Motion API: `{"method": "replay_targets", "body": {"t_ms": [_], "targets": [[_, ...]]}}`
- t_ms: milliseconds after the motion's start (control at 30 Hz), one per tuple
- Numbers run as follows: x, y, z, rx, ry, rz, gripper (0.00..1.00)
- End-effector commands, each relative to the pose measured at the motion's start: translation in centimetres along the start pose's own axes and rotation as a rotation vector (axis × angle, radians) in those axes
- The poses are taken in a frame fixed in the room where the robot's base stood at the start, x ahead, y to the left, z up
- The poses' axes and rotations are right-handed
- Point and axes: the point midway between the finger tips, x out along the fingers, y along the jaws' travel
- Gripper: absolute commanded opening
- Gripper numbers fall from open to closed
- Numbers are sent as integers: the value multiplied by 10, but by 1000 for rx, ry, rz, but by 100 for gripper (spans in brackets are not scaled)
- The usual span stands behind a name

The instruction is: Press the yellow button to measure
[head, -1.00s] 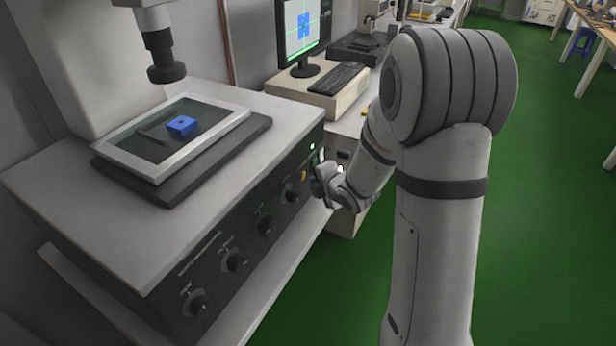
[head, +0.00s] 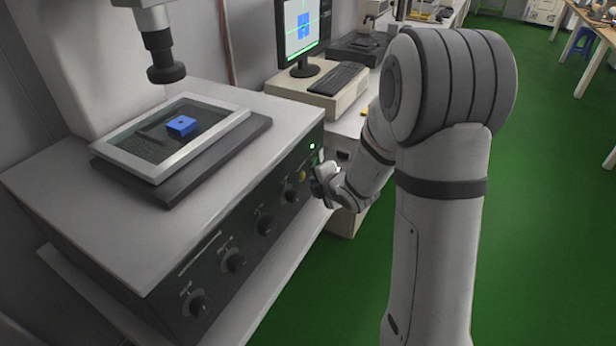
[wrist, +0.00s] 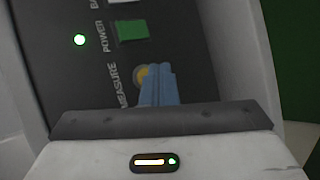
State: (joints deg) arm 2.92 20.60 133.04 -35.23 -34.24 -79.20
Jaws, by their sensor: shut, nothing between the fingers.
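The yellow button (wrist: 140,74) sits on the dark front panel, beside the label MEASURE. In the wrist view my shut gripper (wrist: 158,72) has its blue fingertips over the right part of the button; I cannot tell whether they touch it. In the head view the button (head: 302,175) shows on the panel, just left of my gripper (head: 315,180). The blue part (head: 181,126) lies on the framed glass stage (head: 165,170) under the black lens (head: 165,72).
A green POWER switch (wrist: 132,31) and a lit green lamp (wrist: 80,39) are near the button. Several knobs, one here (head: 265,225), line the panel to the left. A monitor (head: 303,30) and keyboard (head: 338,78) stand behind. Green floor is open at right.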

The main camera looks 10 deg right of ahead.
Motion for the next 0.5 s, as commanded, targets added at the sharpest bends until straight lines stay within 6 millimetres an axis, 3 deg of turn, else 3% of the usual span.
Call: {"method": "replay_targets", "body": {"t_ms": [500], "targets": [[4,1,-2,-1,0,0,0]]}}
